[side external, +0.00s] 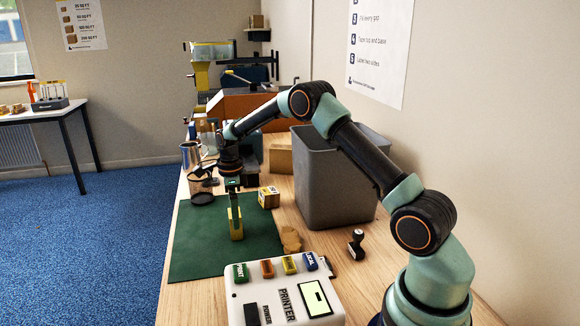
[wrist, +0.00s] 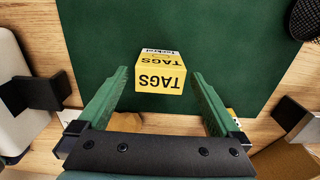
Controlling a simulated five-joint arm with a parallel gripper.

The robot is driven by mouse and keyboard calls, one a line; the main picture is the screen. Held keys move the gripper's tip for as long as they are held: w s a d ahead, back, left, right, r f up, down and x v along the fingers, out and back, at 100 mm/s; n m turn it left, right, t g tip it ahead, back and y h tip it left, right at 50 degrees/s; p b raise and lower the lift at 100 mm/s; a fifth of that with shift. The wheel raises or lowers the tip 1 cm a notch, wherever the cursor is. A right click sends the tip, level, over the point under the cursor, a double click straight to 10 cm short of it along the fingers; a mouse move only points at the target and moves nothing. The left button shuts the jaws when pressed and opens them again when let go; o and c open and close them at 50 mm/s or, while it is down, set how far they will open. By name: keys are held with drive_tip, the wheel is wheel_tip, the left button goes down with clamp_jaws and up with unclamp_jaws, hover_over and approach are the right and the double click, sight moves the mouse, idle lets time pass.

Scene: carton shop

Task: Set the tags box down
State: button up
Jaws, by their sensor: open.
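The yellow tags box (wrist: 160,73) lies on the green mat (wrist: 105,35) in the wrist view, its TAGS lettering upside down there. My gripper (wrist: 160,76) is open, with one green finger on each side of the box. A strip of mat shows between the box and each finger, so neither appears to touch it. In the side view my gripper (side external: 235,214) points down over the mat (side external: 195,245), and yellow of the tags box (side external: 238,233) shows at the fingers. A finger partly hides the box there.
A small yellow-labelled carton (side external: 269,197) stands right of my gripper. A grey bin (side external: 325,190) is beyond it. The printer (side external: 285,290) and a dark stamp (side external: 356,243) are nearer. A mesh cup (side external: 202,190) stands at the mat's far-left edge. The mat's near left is clear.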

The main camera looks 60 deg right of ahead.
wheel_tip(320, 180, up, 8)
drive_tip(key=shift+f, duration=0.15)
drive_tip(key=s+a+r+n+t, duration=0.3)
drive_tip(key=s+a+r+n, duration=0.45)
drive_tip(key=r+n, duration=0.45)
drive_tip(key=s+a+n+t, duration=0.1)
drive_tip(key=s+a+n, duration=0.2)
drive_tip(key=s+n, duration=0.4)
drive_tip(key=s+a+n+t, duration=0.1)
drive_tip(key=s+a+n, duration=0.2)
drive_tip(key=s+n, duration=0.5)
drive_tip(key=shift+s+t, duration=0.3)
